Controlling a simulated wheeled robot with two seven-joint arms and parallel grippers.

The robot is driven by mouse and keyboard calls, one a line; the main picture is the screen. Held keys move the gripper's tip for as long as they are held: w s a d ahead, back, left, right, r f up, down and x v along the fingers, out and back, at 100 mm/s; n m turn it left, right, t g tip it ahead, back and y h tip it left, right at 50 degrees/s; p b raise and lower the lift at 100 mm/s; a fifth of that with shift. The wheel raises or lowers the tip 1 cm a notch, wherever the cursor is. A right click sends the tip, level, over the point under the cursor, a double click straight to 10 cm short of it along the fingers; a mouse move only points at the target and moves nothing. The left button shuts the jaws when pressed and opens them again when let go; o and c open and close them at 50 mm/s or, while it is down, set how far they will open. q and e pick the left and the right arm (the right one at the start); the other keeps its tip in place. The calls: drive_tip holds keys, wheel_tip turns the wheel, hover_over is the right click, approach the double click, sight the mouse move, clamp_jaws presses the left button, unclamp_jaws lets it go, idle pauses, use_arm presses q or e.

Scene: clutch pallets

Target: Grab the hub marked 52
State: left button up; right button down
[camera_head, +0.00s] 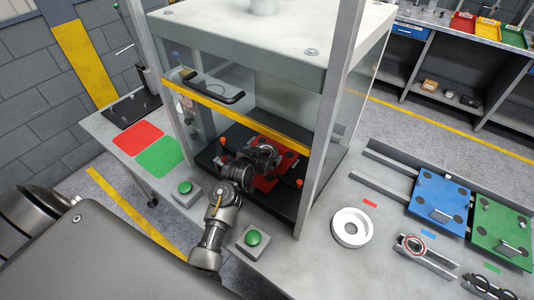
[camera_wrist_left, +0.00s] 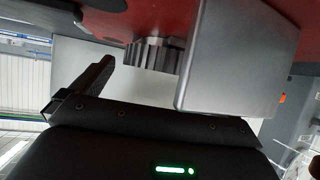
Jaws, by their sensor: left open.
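My left arm reaches into the glass-sided press, and my left gripper (camera_head: 262,157) is open over the red pallet (camera_head: 272,177) inside it. A round metal part sits there, mostly hidden by the gripper. In the left wrist view a dark toothed metal part (camera_wrist_left: 158,55), which looks like a hub, stands against the red surface. A dark gripper finger (camera_wrist_left: 92,85) is at its left, apart from it. A grey metal block (camera_wrist_left: 238,60) fills the space at its right. I cannot read a 52 on any part. My right gripper is not in view.
The press has a yellow front bar (camera_head: 240,112) and posts close around my arm. Green buttons (camera_head: 253,238) stand in front. On the table at right are a white ring (camera_head: 351,228), a blue pallet (camera_head: 438,201), a green pallet (camera_head: 500,235) and small holders with parts.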

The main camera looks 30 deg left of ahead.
use_arm(q)
drive_tip(key=shift+w+f, duration=0.35)
drive_tip(key=shift+w, duration=0.25)
drive_tip(key=shift+c, duration=0.3)
drive_tip(key=c, duration=1.2)
drive_tip(key=shift+a+r, duration=0.1)
drive_tip(key=shift+c, duration=0.4)
drive_tip(key=shift+w+r+b, duration=0.1)
drive_tip(key=shift+r+b, duration=0.45)
drive_tip(key=shift+r, duration=0.25)
drive_tip(key=s+a+r+p, duration=0.2)
drive_tip(key=s+r, duration=0.9)
drive_tip(key=s, duration=0.3)
drive_tip(key=shift+a+r, duration=0.2)
drive_tip(key=shift+a, duration=0.1)
